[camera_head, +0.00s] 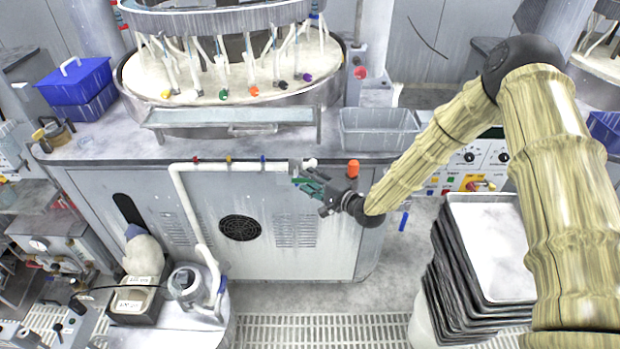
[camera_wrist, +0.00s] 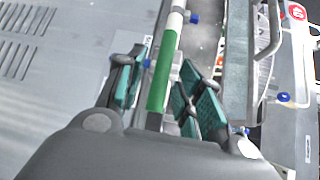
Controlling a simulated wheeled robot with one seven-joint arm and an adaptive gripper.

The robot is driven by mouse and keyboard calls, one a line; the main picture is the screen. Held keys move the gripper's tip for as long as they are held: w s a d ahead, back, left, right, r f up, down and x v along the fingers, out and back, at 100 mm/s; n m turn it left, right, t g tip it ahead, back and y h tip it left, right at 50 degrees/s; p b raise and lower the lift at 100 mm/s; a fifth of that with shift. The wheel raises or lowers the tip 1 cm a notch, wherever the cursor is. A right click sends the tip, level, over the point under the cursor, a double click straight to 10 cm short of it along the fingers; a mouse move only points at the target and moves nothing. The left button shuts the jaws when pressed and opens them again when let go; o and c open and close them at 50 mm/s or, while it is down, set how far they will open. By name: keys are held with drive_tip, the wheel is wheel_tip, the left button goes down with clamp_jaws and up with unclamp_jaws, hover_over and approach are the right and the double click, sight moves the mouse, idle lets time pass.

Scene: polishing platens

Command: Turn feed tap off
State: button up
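A white feed pipe (camera_head: 235,166) runs along the front edge of the grey bench, with red, yellow and blue clips. A grey tap body (camera_head: 295,168) shows near its right end, partly hidden by my gripper. My gripper (camera_head: 305,184) is just below and in front of it. In the wrist view, my gripper (camera_wrist: 163,68) has its two teal finger pads apart, one on each side of a green bar (camera_wrist: 162,80) in line with a white length of pipe (camera_wrist: 174,28). A gap shows on the left of the bar; contact on the right cannot be told.
An orange-red knob (camera_head: 352,169) stands right of my gripper at the bench edge. A grey bin (camera_head: 380,128) and a long trough (camera_head: 230,117) sit above on the bench. Stacked trays (camera_head: 490,250) stand at the lower right. The floor below my gripper is mostly clear.

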drive_tip(key=shift+w+a, duration=0.15)
clamp_jaws()
drive_tip(key=shift+f+b, duration=0.25)
drive_tip(key=shift+b, duration=0.15)
